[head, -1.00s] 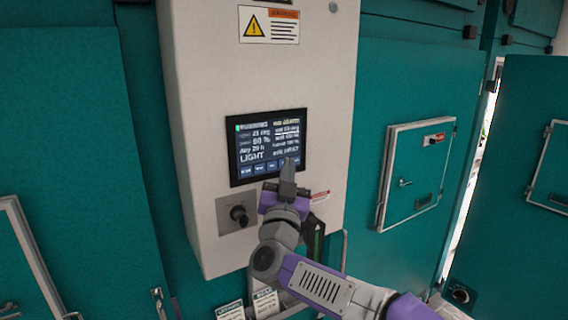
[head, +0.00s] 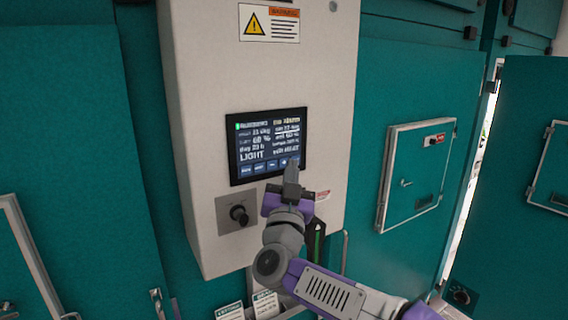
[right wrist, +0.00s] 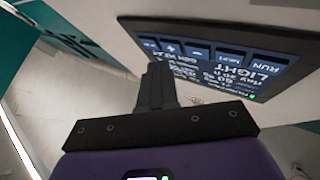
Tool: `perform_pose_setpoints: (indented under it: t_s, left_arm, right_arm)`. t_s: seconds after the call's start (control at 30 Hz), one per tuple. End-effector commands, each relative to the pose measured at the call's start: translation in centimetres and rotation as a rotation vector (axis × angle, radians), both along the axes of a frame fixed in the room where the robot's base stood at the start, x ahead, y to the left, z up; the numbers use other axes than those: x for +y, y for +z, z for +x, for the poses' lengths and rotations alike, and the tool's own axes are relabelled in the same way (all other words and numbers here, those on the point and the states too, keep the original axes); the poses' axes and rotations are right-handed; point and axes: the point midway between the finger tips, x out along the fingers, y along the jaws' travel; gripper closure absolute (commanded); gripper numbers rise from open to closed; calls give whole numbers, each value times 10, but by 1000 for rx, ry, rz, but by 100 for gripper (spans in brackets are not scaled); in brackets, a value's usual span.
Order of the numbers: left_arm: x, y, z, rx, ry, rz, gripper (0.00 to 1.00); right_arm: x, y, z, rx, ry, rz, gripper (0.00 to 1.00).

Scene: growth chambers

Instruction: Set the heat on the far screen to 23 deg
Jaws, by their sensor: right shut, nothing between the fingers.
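The screen (head: 267,146) is a dark panel with white text and a row of blue buttons along its bottom, set in a pale control box. It shows LIGHT in large letters; the smaller readings are too blurred to read surely. In the right wrist view the screen (right wrist: 225,55) appears upside down, with buttons marked RUN and NEXT. My right gripper (head: 291,168) is shut and empty, its fingertips at the screen's lower right corner. In the right wrist view the shut fingers (right wrist: 155,80) point toward the screen's edge; I cannot tell whether they touch it. My left gripper is not in view.
A black knob (head: 239,214) sits on a plate below the screen. A warning label (head: 268,23) is above it. Teal chamber walls flank the pale box (head: 200,100), with a small hatch door (head: 415,175) at right.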

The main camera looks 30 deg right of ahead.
Motion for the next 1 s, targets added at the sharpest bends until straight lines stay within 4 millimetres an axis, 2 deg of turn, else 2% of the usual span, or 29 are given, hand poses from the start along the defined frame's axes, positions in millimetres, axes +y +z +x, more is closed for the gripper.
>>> perform_pose_setpoints:
  t_s: [0.53, 1.0]
  left_arm:
    - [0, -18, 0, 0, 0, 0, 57]
    - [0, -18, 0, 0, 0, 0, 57]
  right_arm:
    - [-4, 0, -47, -2, -1, 0, 100]
    - [-4, 0, -50, 0, 0, 0, 100]
